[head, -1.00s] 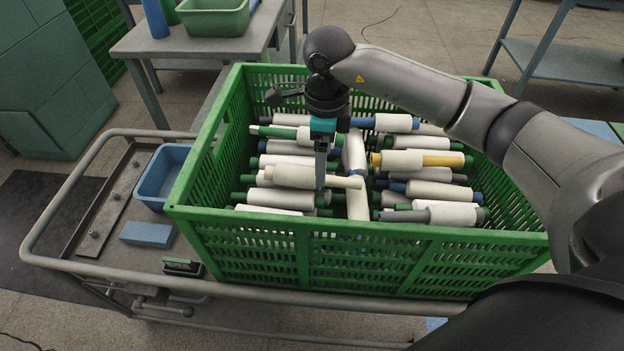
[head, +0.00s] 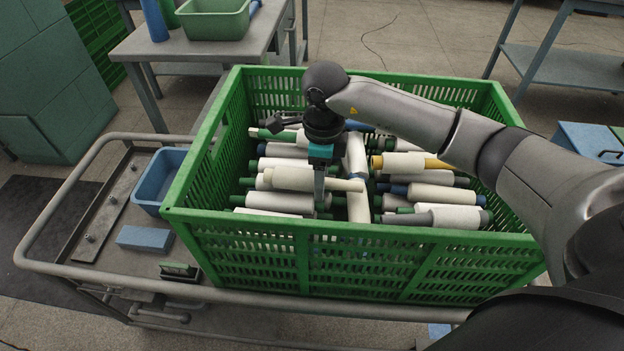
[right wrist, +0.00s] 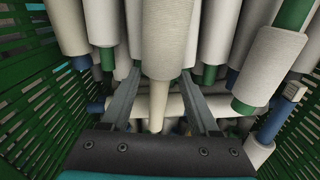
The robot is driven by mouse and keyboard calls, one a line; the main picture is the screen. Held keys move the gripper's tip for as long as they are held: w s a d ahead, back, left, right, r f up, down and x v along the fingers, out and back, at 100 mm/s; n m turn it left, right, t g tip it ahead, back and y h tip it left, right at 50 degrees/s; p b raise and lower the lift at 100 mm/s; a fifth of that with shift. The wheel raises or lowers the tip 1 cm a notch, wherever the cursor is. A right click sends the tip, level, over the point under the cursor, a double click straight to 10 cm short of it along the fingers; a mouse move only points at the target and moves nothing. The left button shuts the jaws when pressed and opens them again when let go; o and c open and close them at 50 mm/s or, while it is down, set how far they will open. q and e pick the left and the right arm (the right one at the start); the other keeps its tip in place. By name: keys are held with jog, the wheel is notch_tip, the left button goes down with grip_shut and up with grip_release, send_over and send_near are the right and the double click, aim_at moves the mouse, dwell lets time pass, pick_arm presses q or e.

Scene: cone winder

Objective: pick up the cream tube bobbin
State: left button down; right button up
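The cream tube bobbin (head: 290,179), with white yarn and a bare cream tube end pointing right, lies on top of the pile in the green crate (head: 235,222). My right gripper (head: 319,198) reaches down over it, near the cream end. In the right wrist view the bobbin (right wrist: 165,40) runs down from the top, and its narrow cream end lies between the two fingers of the gripper (right wrist: 163,100). The fingers are apart, with gaps on both sides of the tube, so the gripper is open. My left gripper is not in view.
Several white bobbins with green, blue, yellow and grey tubes crowd around and under it. The crate walls rise on all sides. The crate stands on a cart with a blue bin (head: 160,178) and blue block (head: 145,238) at the left. A bench (head: 185,48) is behind.

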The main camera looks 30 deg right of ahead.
jog(key=c, duration=0.9)
grip_shut()
jog(key=shift+r, duration=0.15)
